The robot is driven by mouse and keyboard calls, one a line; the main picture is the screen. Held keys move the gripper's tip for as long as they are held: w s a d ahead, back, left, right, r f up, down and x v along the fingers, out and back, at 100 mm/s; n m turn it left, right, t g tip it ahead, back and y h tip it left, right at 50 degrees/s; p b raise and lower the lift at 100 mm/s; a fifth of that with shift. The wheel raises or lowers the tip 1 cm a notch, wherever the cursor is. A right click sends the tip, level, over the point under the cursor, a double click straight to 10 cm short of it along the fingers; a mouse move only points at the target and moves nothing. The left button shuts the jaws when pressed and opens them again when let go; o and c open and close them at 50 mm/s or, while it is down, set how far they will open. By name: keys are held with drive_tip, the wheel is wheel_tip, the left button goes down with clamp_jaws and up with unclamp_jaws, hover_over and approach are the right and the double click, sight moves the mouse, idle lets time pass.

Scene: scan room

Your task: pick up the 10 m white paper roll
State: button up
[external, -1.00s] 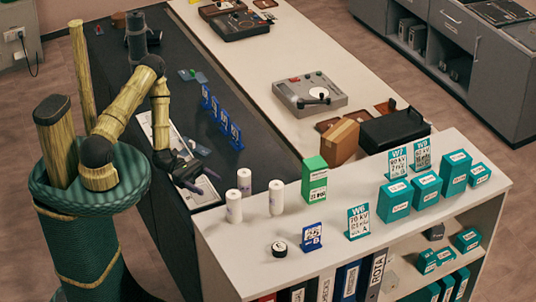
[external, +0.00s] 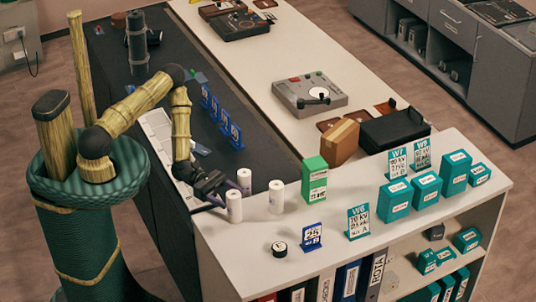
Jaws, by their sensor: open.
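Three white paper rolls stand upright at the left end of the white shelf top. One is the front-left roll (external: 234,207), one is the back roll (external: 244,181), and one is the right roll (external: 276,197). Their labels are too small to read, so I cannot tell which is the 10 m one. My gripper (external: 217,198) is just left of the front-left roll, low over the shelf's left edge. Its jaws are open and hold nothing. Whether a finger touches the roll I cannot tell.
A green box (external: 314,180) stands right of the rolls. A small black round item (external: 279,249) and a blue "25 B" sign (external: 313,237) stand in front. Blue number signs (external: 222,121) line the dark counter behind. Teal boxes (external: 426,190) fill the right of the shelf.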

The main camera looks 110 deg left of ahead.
sight(240, 203)
drive_tip(key=p+x, duration=0.2)
drive_tip(key=x, duration=0.2)
drive_tip(key=shift+w+d+r+p, duration=0.1)
drive_tip(key=shift+d+r+p, duration=0.05)
drive_tip(key=shift+d+p, duration=0.15)
drive_tip(key=shift+w, duration=0.25)
drive_tip(key=c, duration=1.1)
wheel_tip(240, 203, up, 10)
drive_tip(key=shift+f+b, duration=0.1)
drive_tip(key=shift+b, duration=1)
